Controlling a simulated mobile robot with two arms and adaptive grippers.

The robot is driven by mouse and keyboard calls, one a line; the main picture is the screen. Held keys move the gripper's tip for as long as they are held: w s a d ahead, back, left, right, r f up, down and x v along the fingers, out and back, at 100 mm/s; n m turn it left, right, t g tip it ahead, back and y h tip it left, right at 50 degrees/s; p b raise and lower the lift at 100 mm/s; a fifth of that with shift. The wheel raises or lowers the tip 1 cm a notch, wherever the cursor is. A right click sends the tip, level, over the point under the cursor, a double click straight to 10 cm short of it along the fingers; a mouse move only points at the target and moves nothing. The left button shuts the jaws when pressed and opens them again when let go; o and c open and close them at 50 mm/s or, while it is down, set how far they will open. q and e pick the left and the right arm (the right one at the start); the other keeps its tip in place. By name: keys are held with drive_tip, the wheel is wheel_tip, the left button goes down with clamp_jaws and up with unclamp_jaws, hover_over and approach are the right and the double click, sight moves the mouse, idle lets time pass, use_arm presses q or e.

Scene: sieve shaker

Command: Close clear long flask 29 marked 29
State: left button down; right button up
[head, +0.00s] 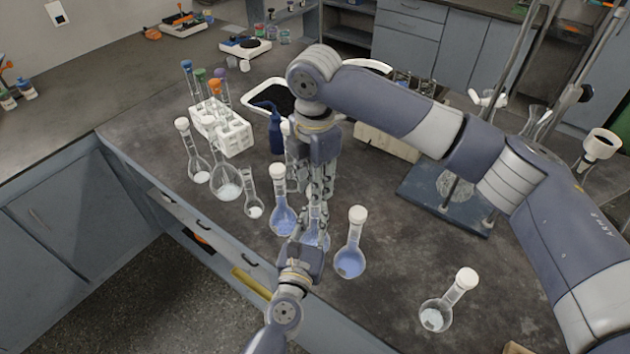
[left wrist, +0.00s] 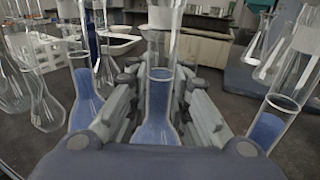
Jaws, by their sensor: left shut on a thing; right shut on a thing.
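A clear long-necked flask with blue liquid (head: 315,240) stands upright on the bench, between two similar stoppered flasks. In the left wrist view, its neck (left wrist: 159,95) is between my left gripper's fingers. My left gripper (head: 310,225) reaches in low from the front and is shut on this flask. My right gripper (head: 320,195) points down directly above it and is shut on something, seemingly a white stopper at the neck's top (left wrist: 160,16). My right fingers hide the stopper in the head view, so I cannot tell how it is seated. No number is legible.
Stoppered blue flasks stand close on the left (head: 283,215) and right (head: 350,258). Another flask (head: 437,316) is at front right. More flasks (head: 227,185) and a white tube rack (head: 230,138) stand left. A blue bottle (head: 276,135) is behind. Front-right bench is mostly clear.

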drive_tip(key=m, duration=1.2)
drive_tip(key=shift+m, duration=0.3)
drive_tip(key=m, duration=0.3)
drive_tip(key=shift+f+m, duration=0.1)
drive_tip(key=shift+m, duration=0.3)
drive_tip(key=m, duration=0.3)
drive_tip(key=shift+w+m, duration=0.1)
drive_tip(key=shift+m, duration=0.2)
use_arm(q)
drive_tip(key=shift+f, duration=0.1)
use_arm(e)
drive_tip(key=m, duration=0.5)
drive_tip(key=shift+d+m, duration=0.15)
drive_tip(key=shift+m, duration=0.25)
use_arm(q)
drive_tip(key=shift+s, duration=0.1)
use_arm(e)
drive_tip(key=o, duration=0.8)
drive_tip(key=shift+r, duration=2.25)
